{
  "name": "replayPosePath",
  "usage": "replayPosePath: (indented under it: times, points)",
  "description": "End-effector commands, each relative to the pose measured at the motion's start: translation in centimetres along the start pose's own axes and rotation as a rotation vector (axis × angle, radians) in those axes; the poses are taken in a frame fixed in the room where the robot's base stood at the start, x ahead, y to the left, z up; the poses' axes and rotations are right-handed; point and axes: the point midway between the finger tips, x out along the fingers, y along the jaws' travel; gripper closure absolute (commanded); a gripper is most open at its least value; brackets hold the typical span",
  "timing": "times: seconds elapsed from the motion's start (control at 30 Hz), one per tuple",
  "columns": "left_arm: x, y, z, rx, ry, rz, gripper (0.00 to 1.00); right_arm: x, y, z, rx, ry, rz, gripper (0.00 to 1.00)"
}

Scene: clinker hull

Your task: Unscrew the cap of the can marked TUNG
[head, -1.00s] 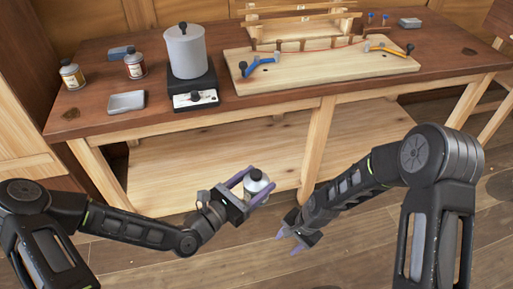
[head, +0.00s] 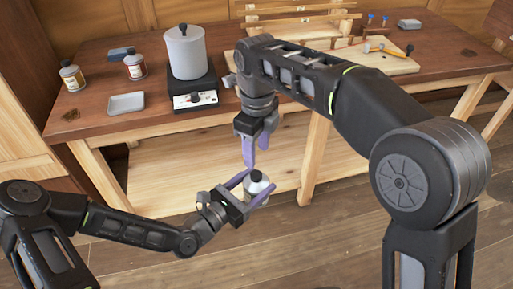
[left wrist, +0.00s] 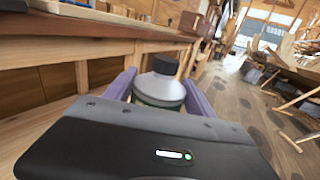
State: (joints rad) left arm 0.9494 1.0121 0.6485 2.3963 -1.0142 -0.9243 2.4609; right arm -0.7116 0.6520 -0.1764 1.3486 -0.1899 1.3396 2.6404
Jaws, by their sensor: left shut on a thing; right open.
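My left gripper (head: 259,185) is shut on a small pale can (head: 254,191) with a black cap (head: 256,176), held upright in front of the bench. In the left wrist view the can (left wrist: 160,90) stands between the two purple fingers, its dark cap (left wrist: 165,65) uppermost. No marking on it can be read, so I cannot tell if it says TUNG. My right gripper (head: 257,154) is open and empty, fingers pointing down just above the cap. I see no contact with the cap.
The bench (head: 90,115) carries two other labelled cans, one at the left edge (head: 71,76) and one beside it (head: 134,68). A grey pot (head: 186,52) on a black heater (head: 195,98) and a grey tray (head: 126,103) stand there too. Open floor lies before the bench.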

Motion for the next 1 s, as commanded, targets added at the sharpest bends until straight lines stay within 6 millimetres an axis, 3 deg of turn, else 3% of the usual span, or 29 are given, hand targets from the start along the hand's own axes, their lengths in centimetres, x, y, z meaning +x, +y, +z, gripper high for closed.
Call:
replayPosePath:
  times: [0.47,1.0]
  points:
    - [0.0,0.0,0.1,0.001,-0.002,0.000,1.00,0.7,0.1,0.0,0.003,0.002,0.003,0.52]
    - [0.0,0.0,0.1,0.001,-0.002,0.000,1.00,7.5,0.1,0.0,0.003,0.001,0.002,0.52]
